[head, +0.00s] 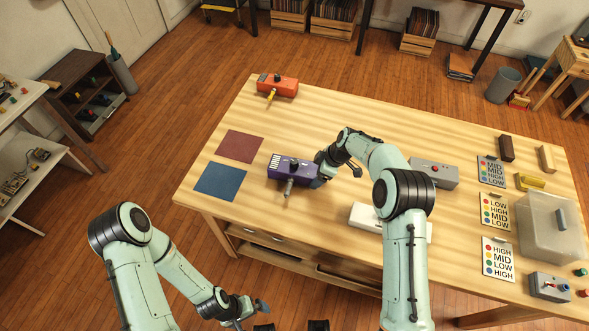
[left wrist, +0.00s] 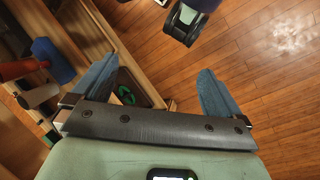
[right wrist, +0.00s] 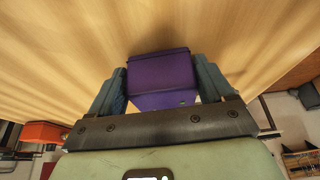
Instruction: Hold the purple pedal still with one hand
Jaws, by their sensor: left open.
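The purple pedal (head: 283,166) lies on the wooden table (head: 330,120), right of two coloured squares. My right gripper (head: 318,172) is at the pedal's right end. In the right wrist view the purple pedal (right wrist: 160,75) sits between the two fingers of my right gripper (right wrist: 160,88), with a finger against each side; it looks shut on the pedal. My left gripper (head: 250,310) is off the table's front edge, low in the head view. In the left wrist view my left gripper (left wrist: 158,85) is open with nothing between its fingers.
An orange pedal (head: 283,87) stands at the back left. A red square (head: 240,147) and a blue square (head: 220,181) lie left of the purple pedal. A grey box (head: 434,174) and white box (head: 366,216) are right. Cards and a clear bin (head: 545,235) fill the right end.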

